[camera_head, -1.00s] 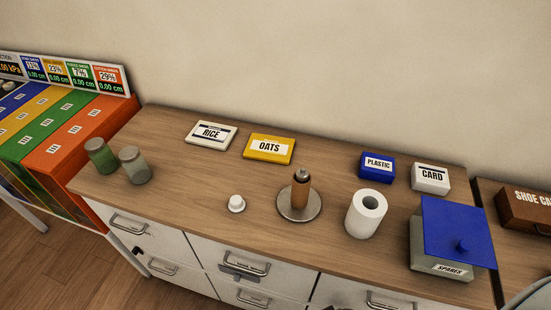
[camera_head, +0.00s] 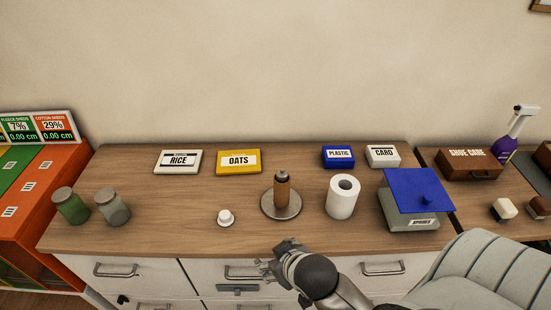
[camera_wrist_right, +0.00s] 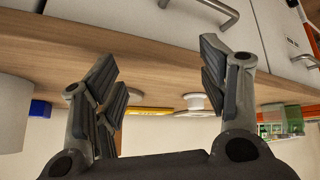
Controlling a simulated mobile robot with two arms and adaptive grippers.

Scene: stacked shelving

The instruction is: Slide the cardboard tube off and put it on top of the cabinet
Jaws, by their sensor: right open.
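The brown cardboard tube (camera_head: 282,192) stands upright around the post of a round metal holder (camera_head: 268,205) on the wooden cabinet top (camera_head: 150,215). The post's dark tip shows above the tube. My right gripper (camera_head: 270,268) is in front of the cabinet's front edge, below and in front of the holder, and apart from the tube. In the right wrist view its two fingers (camera_wrist_right: 160,90) are spread with nothing between them. The tube cannot be made out in that view. My left gripper is not in view.
A white paper roll (camera_head: 342,198) stands right of the holder and a small white knob-like item (camera_head: 226,218) left of it. A grey box with a blue lid (camera_head: 418,190) is further right. Two jars (camera_head: 112,207) stand at the left. Front-left cabinet top is clear.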

